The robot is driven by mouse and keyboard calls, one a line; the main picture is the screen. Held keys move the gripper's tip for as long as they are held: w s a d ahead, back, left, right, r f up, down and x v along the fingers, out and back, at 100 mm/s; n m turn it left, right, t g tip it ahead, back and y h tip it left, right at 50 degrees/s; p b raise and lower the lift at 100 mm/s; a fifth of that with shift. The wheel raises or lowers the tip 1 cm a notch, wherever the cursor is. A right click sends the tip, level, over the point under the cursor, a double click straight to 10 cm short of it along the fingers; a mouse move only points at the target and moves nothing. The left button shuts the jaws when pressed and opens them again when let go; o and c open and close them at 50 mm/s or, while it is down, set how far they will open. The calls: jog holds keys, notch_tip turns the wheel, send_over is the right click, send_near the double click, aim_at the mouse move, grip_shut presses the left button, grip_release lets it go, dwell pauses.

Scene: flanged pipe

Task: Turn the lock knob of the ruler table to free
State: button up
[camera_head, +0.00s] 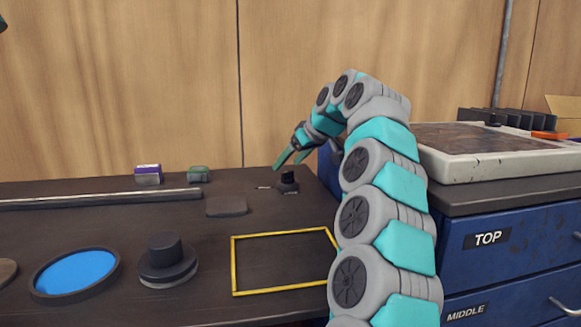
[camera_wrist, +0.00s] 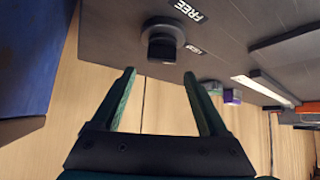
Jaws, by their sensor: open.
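The lock knob (camera_head: 288,182) is a small dark round knob at the back right of the dark ruler table (camera_head: 190,240). It also shows in the wrist view (camera_wrist: 162,42), with a FREE label (camera_wrist: 188,10) and a second label, apparently LOCK (camera_wrist: 195,49), beside it. I cannot tell which label the knob points to. My gripper (camera_head: 287,165) has green fingers and is open and empty, tilted down just above the knob. In the wrist view my gripper (camera_wrist: 159,74) has its fingertips apart on either side below the knob, with no clear contact.
A metal ruler bar (camera_head: 100,198) lies along the table's back left. Purple (camera_head: 148,175) and green (camera_head: 198,174) blocks stand behind it. A flat dark pad (camera_head: 227,206), yellow frame (camera_head: 280,291), black flanged piece (camera_head: 168,262) and blue disc (camera_head: 75,273) lie nearer. Blue drawers (camera_head: 500,265) stand right.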

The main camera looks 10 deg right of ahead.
jog(key=shift+r, duration=0.55)
jog(key=shift+s, duration=0.3)
jog(key=s+r+b, duration=0.1)
jog(key=s+b, duration=0.2)
jog(key=s, duration=1.2)
jog(key=shift+s+a+r+b, duration=0.15)
jog(key=shift+s+r+b, duration=0.1)
jog(key=shift+b, duration=0.05)
jog(key=shift+c, duration=0.2)
